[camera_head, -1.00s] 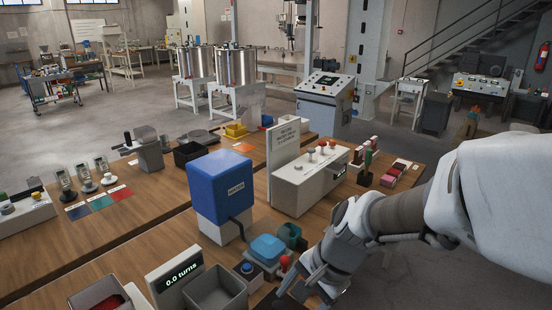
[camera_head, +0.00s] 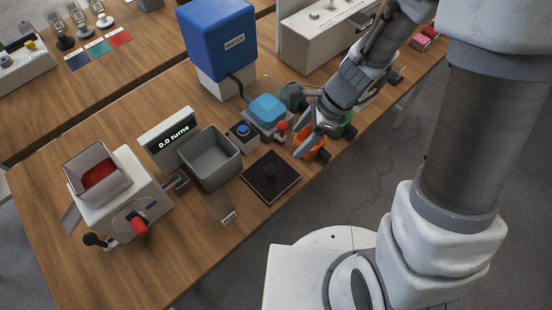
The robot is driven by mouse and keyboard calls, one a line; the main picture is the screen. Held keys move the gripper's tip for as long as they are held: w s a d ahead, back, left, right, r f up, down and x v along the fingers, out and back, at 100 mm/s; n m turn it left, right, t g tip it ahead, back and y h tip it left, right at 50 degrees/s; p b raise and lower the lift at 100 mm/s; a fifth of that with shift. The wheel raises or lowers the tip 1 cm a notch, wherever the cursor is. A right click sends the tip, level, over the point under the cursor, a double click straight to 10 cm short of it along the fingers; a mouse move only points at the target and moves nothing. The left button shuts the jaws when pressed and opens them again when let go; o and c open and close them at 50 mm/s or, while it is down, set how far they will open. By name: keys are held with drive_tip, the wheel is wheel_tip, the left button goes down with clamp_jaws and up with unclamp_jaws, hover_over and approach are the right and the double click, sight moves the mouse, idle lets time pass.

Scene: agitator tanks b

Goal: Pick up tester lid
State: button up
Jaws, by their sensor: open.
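No part is labelled as the tester lid. I cannot tell for sure which is the tester lid. My gripper (camera_head: 299,140) is open and holds nothing that I can see. It is up and to the right of the dark plate, beside the red ball and over the orange cup.
An orange cup (camera_head: 317,153) and a green cup (camera_head: 346,129) stand near the table edge. A grey open bin (camera_head: 209,158), a blue button box (camera_head: 243,132) and a "0.0 turns" display (camera_head: 169,138) stand left. A blue water tank (camera_head: 216,40) stands behind.

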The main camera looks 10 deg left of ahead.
drive_tip(key=b, duration=0.3)
approach(270, 170)
drive_tip(key=x, duration=0.4)
drive_tip(key=shift+w+d+f, duration=0.2)
drive_tip(key=shift+f, duration=0.25)
drive_tip(key=shift+a+b+x, duration=0.15)
drive_tip(key=shift+b+x, duration=0.45)
drive_tip(key=shift+x, duration=0.8)
drive_tip(key=shift+a+b+x, duration=0.15)
drive_tip(key=shift+b+x, duration=0.4)
drive_tip(key=shift+x, duration=0.8)
drive_tip(key=shift+s+r, duration=0.15)
clamp_jaws()
